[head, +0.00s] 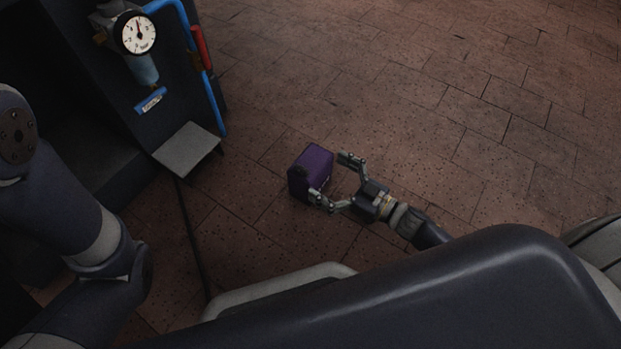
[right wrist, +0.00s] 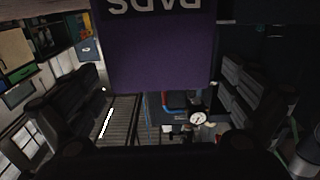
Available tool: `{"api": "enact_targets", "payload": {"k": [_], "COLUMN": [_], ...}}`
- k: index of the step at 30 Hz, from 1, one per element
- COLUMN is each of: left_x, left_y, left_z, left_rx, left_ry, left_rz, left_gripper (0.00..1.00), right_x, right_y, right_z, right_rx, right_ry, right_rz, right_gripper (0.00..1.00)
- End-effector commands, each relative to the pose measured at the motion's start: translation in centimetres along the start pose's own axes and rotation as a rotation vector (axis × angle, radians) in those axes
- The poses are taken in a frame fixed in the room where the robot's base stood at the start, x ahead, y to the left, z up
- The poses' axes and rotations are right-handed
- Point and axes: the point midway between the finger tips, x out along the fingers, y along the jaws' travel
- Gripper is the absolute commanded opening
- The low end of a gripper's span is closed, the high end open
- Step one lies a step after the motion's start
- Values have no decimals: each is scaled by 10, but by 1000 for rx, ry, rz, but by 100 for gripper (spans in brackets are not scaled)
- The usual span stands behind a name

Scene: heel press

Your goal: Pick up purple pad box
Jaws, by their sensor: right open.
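The purple pad box (head: 312,168) is in the middle of the head view, low near the brick floor; I cannot tell whether it touches the floor. My right gripper (head: 332,178) is open, with one finger near the box's right side and the other at its lower front edge. In the right wrist view the purple box (right wrist: 160,50) fills the top middle, its lettering upside down, between the two dark fingers (right wrist: 160,95). I cannot tell whether the fingers touch it. My left gripper is not in view; only part of my left arm shows at the left.
A dark machine at the upper left carries a pressure gauge (head: 138,35), a blue pipe (head: 188,50), a red handle (head: 202,47) and a grey pedal plate (head: 187,149). A dark cable (head: 190,230) runs along the floor. The brick floor (head: 430,110) right of the box is clear.

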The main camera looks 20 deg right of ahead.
Motion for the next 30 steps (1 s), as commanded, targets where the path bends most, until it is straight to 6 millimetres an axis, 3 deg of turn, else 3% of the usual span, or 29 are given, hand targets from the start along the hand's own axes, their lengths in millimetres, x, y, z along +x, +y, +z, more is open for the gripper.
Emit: {"api": "enact_targets", "payload": {"k": [12,23,24,30], "left_x": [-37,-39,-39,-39], "left_y": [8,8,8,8], "left_z": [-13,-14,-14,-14], "left_rx": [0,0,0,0], "left_ry": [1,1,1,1], "left_rz": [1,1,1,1], "left_gripper": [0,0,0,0], "right_x": [42,51,51,51], "right_y": [0,0,0,0], "right_z": [0,-3,-3,-3], "right_rx": [-2,0,0,0], "right_ry": [3,1,1,1], "right_rz": [-3,-1,-1,-1], "right_gripper": [100,100,98,58]}}
